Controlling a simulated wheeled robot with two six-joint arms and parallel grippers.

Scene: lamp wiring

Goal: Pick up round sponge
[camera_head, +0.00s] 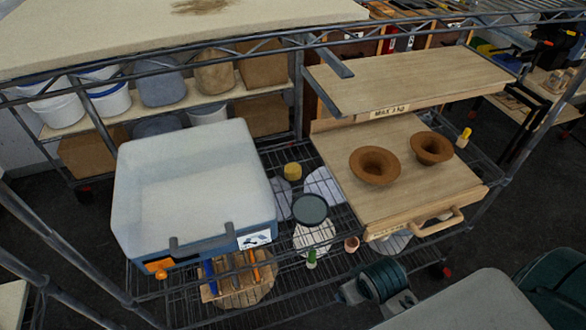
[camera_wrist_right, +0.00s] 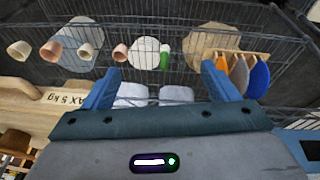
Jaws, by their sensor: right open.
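A small yellow round block (camera_head: 293,171), which looks like the round sponge, sits on the wire shelf between the white-lidded bin and the wooden board. It stands behind a dark round lid (camera_head: 310,209). I cannot make it out in the right wrist view. My right gripper (camera_wrist_right: 160,70) is open, with its blue fingers apart and no object visible between them. In the head view, dark teal parts of my right arm show at the front, right of the bin; the fingers are unclear there. My left gripper is not in view.
The bin (camera_head: 195,185) fills the shelf's left. A wooden tool rack (camera_head: 238,282) stands before it, a green-topped item (camera_head: 311,258) and small cup (camera_head: 351,244) nearby. Right, a wooden board (camera_head: 400,195) bears two brown bowls under an upper board (camera_head: 410,80). A metal rail (camera_head: 180,62) crosses behind.

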